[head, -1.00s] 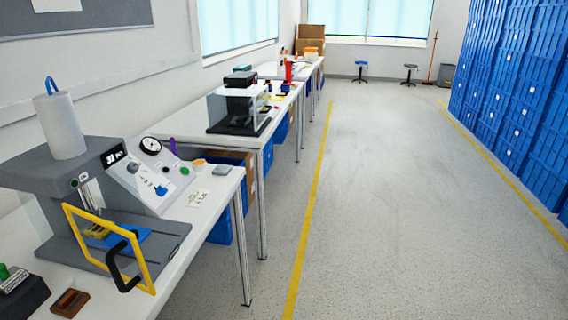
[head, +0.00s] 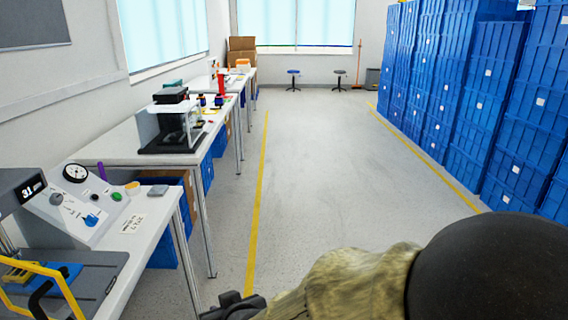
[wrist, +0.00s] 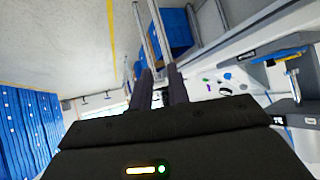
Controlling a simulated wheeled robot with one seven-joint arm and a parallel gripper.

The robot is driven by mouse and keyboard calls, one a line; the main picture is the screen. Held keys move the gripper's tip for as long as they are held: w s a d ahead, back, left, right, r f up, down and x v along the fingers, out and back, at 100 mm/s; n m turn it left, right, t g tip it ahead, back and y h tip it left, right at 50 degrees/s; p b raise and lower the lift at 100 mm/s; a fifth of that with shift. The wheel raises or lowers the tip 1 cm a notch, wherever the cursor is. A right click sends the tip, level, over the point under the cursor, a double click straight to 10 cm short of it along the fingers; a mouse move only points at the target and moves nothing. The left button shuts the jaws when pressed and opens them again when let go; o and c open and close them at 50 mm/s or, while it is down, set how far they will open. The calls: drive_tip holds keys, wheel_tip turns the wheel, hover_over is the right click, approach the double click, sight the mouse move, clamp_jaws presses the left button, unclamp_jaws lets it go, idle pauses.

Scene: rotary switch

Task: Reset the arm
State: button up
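My arm (head: 345,285) reaches into the bottom right of the head view, with the dark end of my gripper (head: 232,306) low at the bottom edge. In the wrist view my gripper (wrist: 157,72) shows two dark fingers with a gap between them and nothing held; it is open. The press machine (head: 70,260) with its sloped control panel is at the left of the head view, apart from my gripper. Its panel carries a blue knob (head: 92,220), a grey knob (head: 56,199) and a round gauge (head: 75,173). The panel also shows tilted in the wrist view (wrist: 205,91).
White benches (head: 110,150) run along the left wall, with a black device (head: 170,125) on one. Blue crates (head: 520,110) are stacked along the right. Two stools (head: 293,75) stand at the back. The floor (head: 310,160) between is clear.

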drive_tip(key=w+d+f+m+g+h, duration=0.1)
drive_tip(key=d+f+h, duration=0.1)
drive_tip(key=d, duration=0.5)
drive_tip(key=w+d+f+m+g+h, duration=0.1)
drive_tip(key=d+f+m, duration=0.1)
drive_tip(key=d, duration=0.6)
drive_tip(key=s+d+f+m+g+h, duration=0.1)
drive_tip(key=s+d+m+g+h, duration=0.15)
drive_tip(key=d, duration=0.55)
drive_tip(key=s+d+f+m+g+h, duration=0.1)
drive_tip(key=s+d, duration=0.2)
drive_tip(key=d, duration=0.4)
wheel_tip(320, 180, up, 29)
drive_tip(key=p, duration=2.8)
drive_tip(key=shift+w+a+f+p, duration=0.15)
drive_tip(key=shift+w+f+p, duration=0.05)
drive_tip(key=shift+p, duration=0.2)
drive_tip(key=shift+w, duration=0.1)
